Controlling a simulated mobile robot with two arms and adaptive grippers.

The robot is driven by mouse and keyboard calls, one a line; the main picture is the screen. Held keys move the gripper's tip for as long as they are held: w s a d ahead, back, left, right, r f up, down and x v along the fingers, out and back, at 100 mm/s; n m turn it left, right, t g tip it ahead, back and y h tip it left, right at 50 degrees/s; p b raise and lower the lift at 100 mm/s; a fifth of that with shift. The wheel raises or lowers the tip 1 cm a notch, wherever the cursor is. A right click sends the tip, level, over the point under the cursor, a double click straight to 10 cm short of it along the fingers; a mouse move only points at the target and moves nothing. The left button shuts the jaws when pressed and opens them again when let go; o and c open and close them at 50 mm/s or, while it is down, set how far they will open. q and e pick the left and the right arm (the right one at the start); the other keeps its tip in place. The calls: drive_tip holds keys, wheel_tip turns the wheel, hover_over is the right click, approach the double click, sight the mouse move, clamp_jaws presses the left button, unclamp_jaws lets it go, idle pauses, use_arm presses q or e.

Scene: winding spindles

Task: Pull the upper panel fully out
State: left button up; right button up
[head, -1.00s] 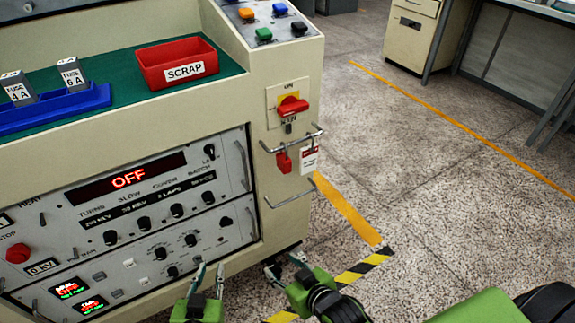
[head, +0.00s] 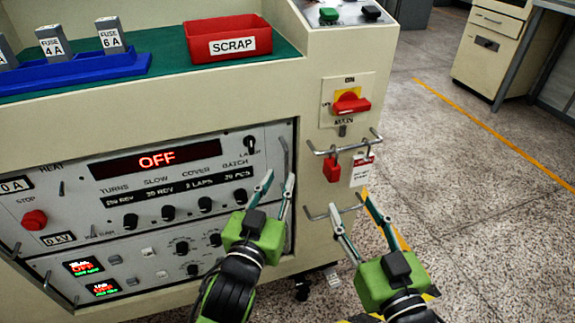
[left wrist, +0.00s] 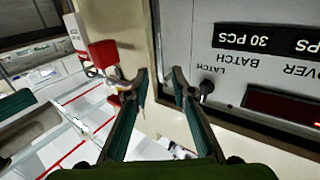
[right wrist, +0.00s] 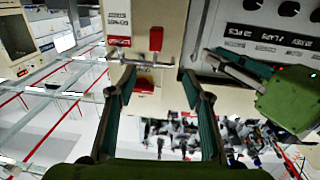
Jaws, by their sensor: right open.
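The upper panel (head: 75,190) is a grey front plate with a red OFF display (head: 157,160), a row of black knobs and a latch knob (head: 250,144). It sits in the cabinet front, above a second grey panel. A thin metal handle (head: 283,155) stands at its right edge. My left gripper (head: 279,180) is open and empty, its fingertips in front of or close to that handle; contact is unclear. The left wrist view shows its open fingers (left wrist: 160,75) beside the latch knob (left wrist: 206,88). My right gripper (head: 350,202) is open and empty near the cabinet's lower bar.
Metal bars (head: 345,146) stick out from the cabinet's right part, with a red padlock (head: 332,170) and a tag hanging there. A red main switch (head: 351,103) is above. A red SCRAP bin (head: 215,42) and a blue fuse holder (head: 75,72) stand on top.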

sight(286, 165)
use_arm(q)
drive_tip(key=b+x, duration=0.1)
drive_tip(key=x, duration=0.5)
drive_tip(key=shift+w, duration=0.1)
drive_tip(key=shift+w+d, duration=0.1)
drive_tip(key=shift+w, duration=0.3)
use_arm(e)
wheel_tip(286, 165, up, 8)
drive_tip(key=s+t+y, duration=0.1)
drive_tip(key=t, duration=0.3)
drive_tip(key=shift+s+a+y, duration=0.2)
drive_tip(key=shift+a+y, duration=0.15)
drive_tip(key=shift+y, duration=0.05)
use_arm(q)
clamp_jaws()
